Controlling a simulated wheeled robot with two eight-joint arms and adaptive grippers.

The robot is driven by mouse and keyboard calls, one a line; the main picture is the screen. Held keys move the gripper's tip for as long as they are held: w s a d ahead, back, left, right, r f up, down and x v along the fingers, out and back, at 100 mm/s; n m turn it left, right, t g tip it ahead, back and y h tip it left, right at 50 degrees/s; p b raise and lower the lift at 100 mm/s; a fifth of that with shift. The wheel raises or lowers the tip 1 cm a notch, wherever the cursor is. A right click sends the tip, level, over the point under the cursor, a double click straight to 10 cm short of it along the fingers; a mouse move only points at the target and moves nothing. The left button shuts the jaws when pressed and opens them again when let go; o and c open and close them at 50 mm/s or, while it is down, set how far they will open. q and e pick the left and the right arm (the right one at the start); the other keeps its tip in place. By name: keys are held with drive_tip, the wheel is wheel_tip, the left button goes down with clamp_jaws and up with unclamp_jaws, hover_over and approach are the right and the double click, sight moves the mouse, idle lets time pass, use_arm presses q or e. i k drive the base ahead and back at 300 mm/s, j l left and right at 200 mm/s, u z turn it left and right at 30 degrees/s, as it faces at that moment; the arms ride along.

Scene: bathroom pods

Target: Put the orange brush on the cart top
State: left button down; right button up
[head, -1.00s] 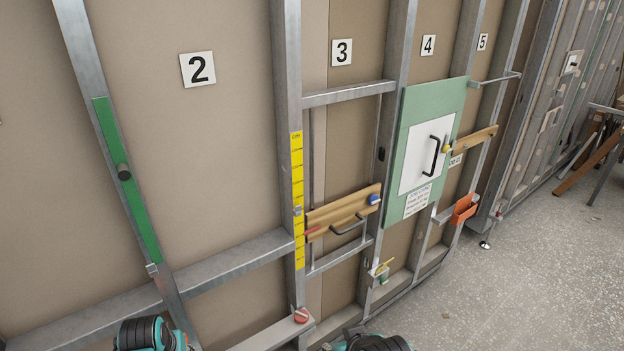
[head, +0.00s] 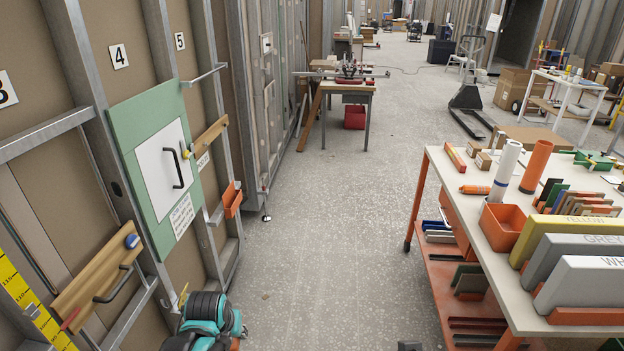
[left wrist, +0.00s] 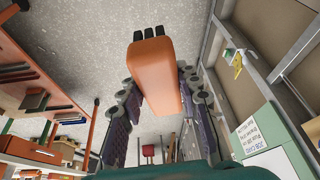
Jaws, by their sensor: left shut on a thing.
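My left gripper (left wrist: 157,92) is shut on the orange brush (left wrist: 155,62), which stands out between the fingers in the left wrist view, with several black tufts at its far end. In the head view my left arm shows at the bottom left, teal and black; its fingers are hidden, with a bit of orange beside it. The cart top (head: 449,170) is a pale surface on an orange frame at the right of the head view. It is well to the right of my left arm. My right gripper is not seen.
The wall with a green panel (head: 147,160) runs along the left. Open floor (head: 330,240) lies between.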

sight(469, 181)
drive_tip(key=i+z, duration=0.15)
drive_tip(key=i, duration=3.95)
drive_tip(key=i+j+z, duration=0.1)
drive_tip(key=i+z, duration=0.15)
drive_tip(key=i, duration=0.25)
drive_tip(key=i+j+z, duration=0.2)
drive_tip(key=i, duration=0.25)
drive_tip(key=i+j+z, duration=0.25)
drive_tip(key=i, duration=0.25)
drive_tip(key=z, duration=2.35)
